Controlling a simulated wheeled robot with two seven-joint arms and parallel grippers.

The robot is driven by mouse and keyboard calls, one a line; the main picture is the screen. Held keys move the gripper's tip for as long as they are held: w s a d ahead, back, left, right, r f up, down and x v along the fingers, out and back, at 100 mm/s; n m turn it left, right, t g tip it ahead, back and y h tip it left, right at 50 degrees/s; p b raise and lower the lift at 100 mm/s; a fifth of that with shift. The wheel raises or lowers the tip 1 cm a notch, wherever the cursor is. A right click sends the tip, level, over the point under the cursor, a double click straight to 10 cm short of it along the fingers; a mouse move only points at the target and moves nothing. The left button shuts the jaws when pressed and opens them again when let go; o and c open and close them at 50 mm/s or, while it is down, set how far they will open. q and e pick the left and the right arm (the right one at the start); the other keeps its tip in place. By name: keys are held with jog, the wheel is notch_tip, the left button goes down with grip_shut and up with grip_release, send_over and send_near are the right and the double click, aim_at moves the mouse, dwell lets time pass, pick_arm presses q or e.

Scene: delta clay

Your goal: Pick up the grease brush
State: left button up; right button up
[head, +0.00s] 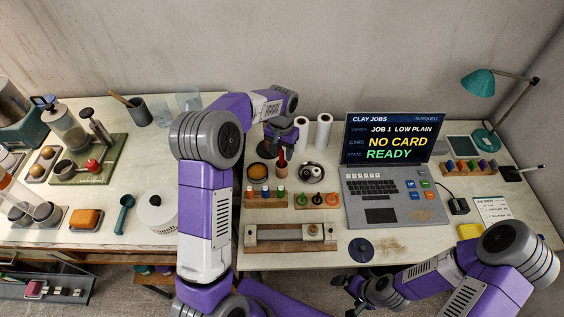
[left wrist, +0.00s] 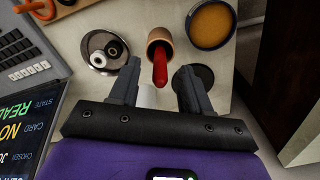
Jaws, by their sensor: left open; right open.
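The grease brush, with a red handle (head: 282,159), stands in a small brown cup behind the peg blocks on the right-hand table. In the left wrist view the red handle (left wrist: 160,70) sticks up out of the cup (left wrist: 158,40); its bristles are hidden. My left gripper (head: 281,147) is above it, pointing down. In the left wrist view its open fingers (left wrist: 159,75) lie on either side of the handle, with gaps showing; I cannot tell the exact height. My right gripper (head: 362,290) is open and empty low at the table's front edge.
A tin with an amber top (head: 257,171) and a metal dish with small rings (head: 311,173) flank the cup closely. White rolls (head: 323,131) stand behind. A laptop (head: 395,170) is to the right. Peg blocks (head: 266,198) are in front.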

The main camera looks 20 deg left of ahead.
aim_at(282, 168)
pick_arm(q)
notch_tip(282, 168, down, 3)
jog(key=shift+f+b, duration=0.15)
jog(key=shift+b, duration=0.2)
jog(key=shift+w, duration=0.1)
grip_shut()
